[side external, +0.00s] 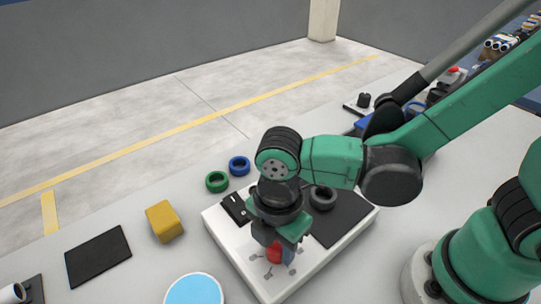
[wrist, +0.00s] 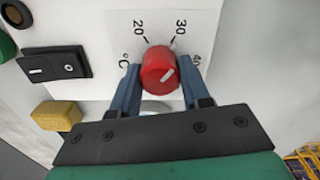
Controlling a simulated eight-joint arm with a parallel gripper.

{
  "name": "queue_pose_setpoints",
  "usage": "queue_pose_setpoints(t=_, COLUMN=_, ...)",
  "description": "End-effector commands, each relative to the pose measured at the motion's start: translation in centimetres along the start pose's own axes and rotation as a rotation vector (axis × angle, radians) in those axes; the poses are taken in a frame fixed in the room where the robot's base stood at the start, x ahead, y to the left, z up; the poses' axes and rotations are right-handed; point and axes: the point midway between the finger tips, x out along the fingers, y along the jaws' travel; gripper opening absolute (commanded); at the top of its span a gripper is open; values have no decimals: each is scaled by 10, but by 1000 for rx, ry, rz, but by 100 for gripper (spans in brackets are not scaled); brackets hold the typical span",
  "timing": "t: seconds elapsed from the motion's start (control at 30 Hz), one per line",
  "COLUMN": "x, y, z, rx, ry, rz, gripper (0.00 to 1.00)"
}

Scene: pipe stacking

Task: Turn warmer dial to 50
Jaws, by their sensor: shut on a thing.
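The red warmer dial (wrist: 158,70) sits on a white panel printed with 20, 30, 40 and °C. A short white mark on its face lies right of centre and slants toward the upper right. Its exact reading is hard to tell, and the 50 label does not show. My gripper (wrist: 160,80) has its two blue fingers on either side of the dial, shut on it. In the side external view the red dial (side external: 273,254) shows below my gripper (side external: 275,260) on the white warmer box (side external: 285,280).
A black rocker switch (wrist: 54,66) is on the panel, left of the dial. A yellow block (side external: 164,221), a green ring (side external: 216,181) and a blue ring (side external: 239,165) lie near the box. A black mat (side external: 98,256) and a blue-topped round container (side external: 195,291) are farther left and in front.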

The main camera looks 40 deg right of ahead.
Motion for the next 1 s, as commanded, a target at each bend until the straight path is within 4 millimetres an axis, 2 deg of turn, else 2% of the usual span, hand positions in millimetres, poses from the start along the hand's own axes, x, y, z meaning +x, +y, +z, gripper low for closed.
queue_pose_setpoints(t=1.0, x=0, y=1, z=1, rx=964, ry=-2, rz=1, gripper=0)
